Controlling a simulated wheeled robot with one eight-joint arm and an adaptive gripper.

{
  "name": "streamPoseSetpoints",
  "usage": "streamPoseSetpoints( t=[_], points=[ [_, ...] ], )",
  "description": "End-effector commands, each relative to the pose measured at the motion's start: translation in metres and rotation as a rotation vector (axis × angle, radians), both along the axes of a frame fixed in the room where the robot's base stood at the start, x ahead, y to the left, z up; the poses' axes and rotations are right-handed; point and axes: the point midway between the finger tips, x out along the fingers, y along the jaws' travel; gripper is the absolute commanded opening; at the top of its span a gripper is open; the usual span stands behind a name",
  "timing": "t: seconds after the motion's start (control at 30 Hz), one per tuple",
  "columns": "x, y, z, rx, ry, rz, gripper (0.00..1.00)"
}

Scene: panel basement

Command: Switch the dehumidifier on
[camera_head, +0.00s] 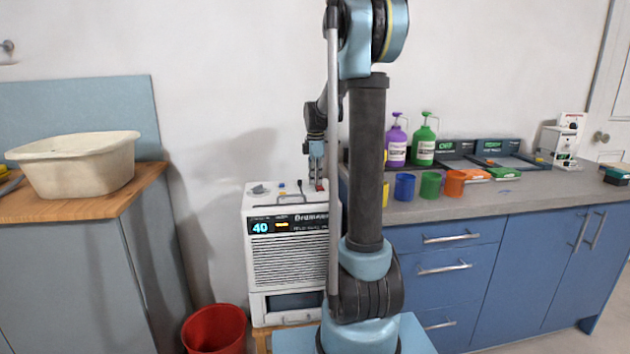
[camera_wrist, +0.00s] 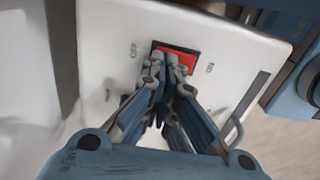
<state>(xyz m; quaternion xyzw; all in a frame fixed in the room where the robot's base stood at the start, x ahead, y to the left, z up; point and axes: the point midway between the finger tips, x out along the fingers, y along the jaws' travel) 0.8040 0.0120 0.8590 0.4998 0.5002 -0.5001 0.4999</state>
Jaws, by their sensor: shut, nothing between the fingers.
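The white dehumidifier (camera_head: 287,262) stands to the left of my arm in the head view. Its front display is lit and reads 40, with an orange patch beside it. A red rocker switch (camera_wrist: 184,58) in a dark frame is on its top panel, with marks on both sides, in the wrist view. My gripper (camera_head: 318,181) points down over the right part of the top panel. In the wrist view my gripper (camera_wrist: 165,64) is shut and empty, its tips over the switch and partly hiding it. I cannot tell whether they touch it.
The top panel also carries a handle and small coloured knobs. A red bucket (camera_head: 214,330) stands on the floor to the left. A wooden-topped cabinet with a cream basin (camera_head: 82,165) is farther left. A blue-fronted counter (camera_head: 470,205) with cups and bottles is on the right.

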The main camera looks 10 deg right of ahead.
Motion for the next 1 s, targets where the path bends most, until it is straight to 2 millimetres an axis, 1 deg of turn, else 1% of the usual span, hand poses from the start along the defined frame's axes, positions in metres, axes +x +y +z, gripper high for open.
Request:
streamPoseSetpoints(
  t=[0.07,0.37,0.8,1.0],
  points=[
    [0.002,0.0,-0.005,0.0,0.0,0.0,0.0],
    [0.0,0.0,-0.004,0.0,0.0,0.0,0.0],
    [-0.014,0.0,0.001,0.0,0.0,0.0,0.0],
    [-0.014,0.0,0.001,0.0,0.0,0.0,0.0]
  ],
)
